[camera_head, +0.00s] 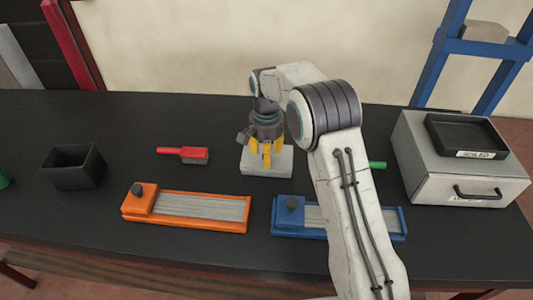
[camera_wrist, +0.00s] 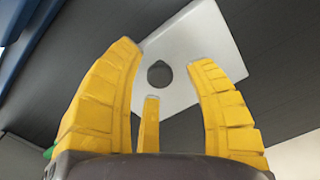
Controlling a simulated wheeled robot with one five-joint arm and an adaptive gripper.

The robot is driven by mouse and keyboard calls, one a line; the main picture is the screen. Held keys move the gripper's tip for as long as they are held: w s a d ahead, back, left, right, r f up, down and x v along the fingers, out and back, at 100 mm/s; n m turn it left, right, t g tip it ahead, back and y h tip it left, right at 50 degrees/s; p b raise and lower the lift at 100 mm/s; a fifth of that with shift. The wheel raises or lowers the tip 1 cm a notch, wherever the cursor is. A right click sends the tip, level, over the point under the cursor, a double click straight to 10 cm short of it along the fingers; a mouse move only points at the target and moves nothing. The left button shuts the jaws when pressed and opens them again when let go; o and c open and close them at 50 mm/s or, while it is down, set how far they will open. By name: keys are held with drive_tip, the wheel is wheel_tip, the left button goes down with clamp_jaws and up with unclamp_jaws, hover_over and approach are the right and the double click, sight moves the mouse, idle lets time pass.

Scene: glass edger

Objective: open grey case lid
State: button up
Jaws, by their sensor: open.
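The light grey case (camera_head: 284,165) sits on the dark bench near the middle of the head view, partly hidden by my gripper. In the wrist view its pale flat top (camera_wrist: 207,40) shows a dark round knob or hole (camera_wrist: 159,74); I cannot tell which. My gripper (camera_head: 267,158) points down over the case. Its yellow fingers (camera_wrist: 163,68) are spread apart and empty, with the dark round spot between them. I cannot tell how far the fingertips are above the top. The case looks closed.
A red brush (camera_head: 184,154) lies left of the case. An orange tray (camera_head: 188,208) and a blue tray (camera_head: 287,217) lie in front. A black bin (camera_head: 74,168) stands at left. A grey drawer cabinet (camera_head: 458,170) with a black tray (camera_head: 466,136) stands at right.

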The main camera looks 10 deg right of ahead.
drive_tip(key=shift+f, duration=0.2)
clamp_jaws()
idle(0.5)
